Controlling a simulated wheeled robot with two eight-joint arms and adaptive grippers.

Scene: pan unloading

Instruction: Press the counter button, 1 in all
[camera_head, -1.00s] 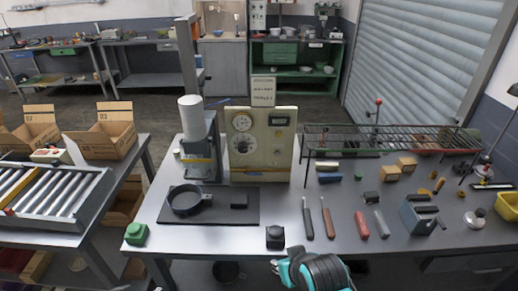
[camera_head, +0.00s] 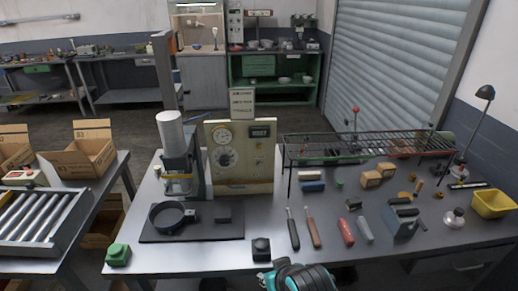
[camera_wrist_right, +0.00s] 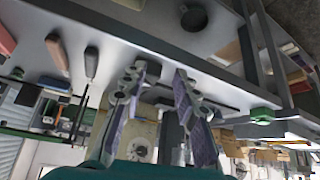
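A small black box with a rounded top (camera_head: 261,249) sits at the front edge of the table, and a green block with a raised top (camera_head: 118,255) sits at the front left corner. I cannot tell for sure which is the counter button. The green block also shows in the right wrist view (camera_wrist_right: 262,115). A teal and black part of my right arm shows at the bottom of the head view, close to the black box. My right gripper (camera_wrist_right: 160,72) is open in its wrist view, with nothing seen between its fingers. My left gripper is not in view.
A round black pan (camera_head: 172,216) lies on a dark mat (camera_head: 190,236). Behind it stand a press (camera_head: 180,160) and a dial panel (camera_head: 240,180). A wire rack (camera_head: 365,145) and several tools and blocks occupy the right side. A roller conveyor (camera_head: 40,225) stands at left.

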